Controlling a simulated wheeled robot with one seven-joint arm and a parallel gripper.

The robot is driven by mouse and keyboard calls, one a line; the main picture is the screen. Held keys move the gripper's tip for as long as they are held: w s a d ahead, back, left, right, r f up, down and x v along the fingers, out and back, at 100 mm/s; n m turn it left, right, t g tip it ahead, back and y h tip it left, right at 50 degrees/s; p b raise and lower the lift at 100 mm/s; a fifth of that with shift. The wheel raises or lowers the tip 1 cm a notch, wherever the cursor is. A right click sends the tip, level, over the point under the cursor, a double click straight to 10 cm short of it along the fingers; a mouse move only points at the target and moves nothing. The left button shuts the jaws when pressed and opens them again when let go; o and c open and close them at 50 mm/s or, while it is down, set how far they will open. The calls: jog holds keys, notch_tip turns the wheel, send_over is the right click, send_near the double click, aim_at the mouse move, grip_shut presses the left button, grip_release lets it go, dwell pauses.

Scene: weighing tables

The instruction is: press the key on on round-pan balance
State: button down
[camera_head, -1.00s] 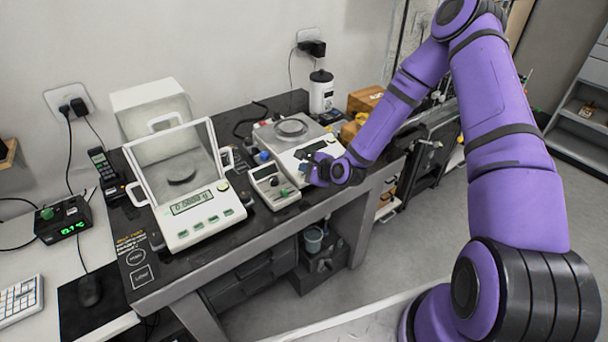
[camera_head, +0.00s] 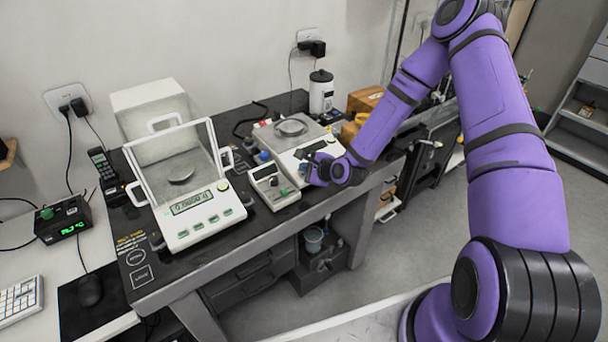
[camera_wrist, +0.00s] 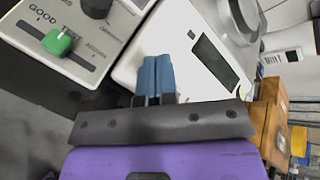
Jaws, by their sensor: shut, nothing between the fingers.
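The round-pan balance (camera_head: 283,147) is a white box with a round metal pan (camera_head: 291,127) on top, standing on the dark table. In the wrist view its white front face (camera_wrist: 190,72) and dark display (camera_wrist: 214,58) lie just beyond my fingers. My gripper (camera_head: 308,167) is at the balance's front edge. In the wrist view my gripper (camera_wrist: 156,60) has its two blue fingers together with nothing between them, and their tips overlap the white front face. I cannot tell whether they touch it. The on key is not distinguishable; my fingers and wrist cover part of the front.
A small meter with a green slider (camera_wrist: 58,42) stands close left of my gripper. A balance with a glass shield (camera_head: 205,222) stands further left. A white canister (camera_head: 321,92) and cardboard boxes (camera_head: 366,100) are behind and right. Floor in front is open.

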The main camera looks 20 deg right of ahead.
jog(key=shift+f, duration=0.2)
dwell(0.4)
jog(key=shift+w+f, duration=0.1)
jog(key=shift+f, duration=0.15)
jog(key=shift+w+f, duration=0.15)
jog(key=shift+f, duration=0.15)
dwell(0.8)
jog(key=shift+r, duration=0.1)
jog(key=shift+s+r, duration=0.25)
jog(key=shift+r, duration=0.4)
jog(key=r, duration=0.1)
jog(key=s+r, duration=0.1)
jog(key=r, duration=0.2)
jog(key=shift+s+d+r, duration=0.2)
jog(key=shift+d+r, duration=0.05)
jog(key=shift+r, duration=0.15)
dwell(0.9)
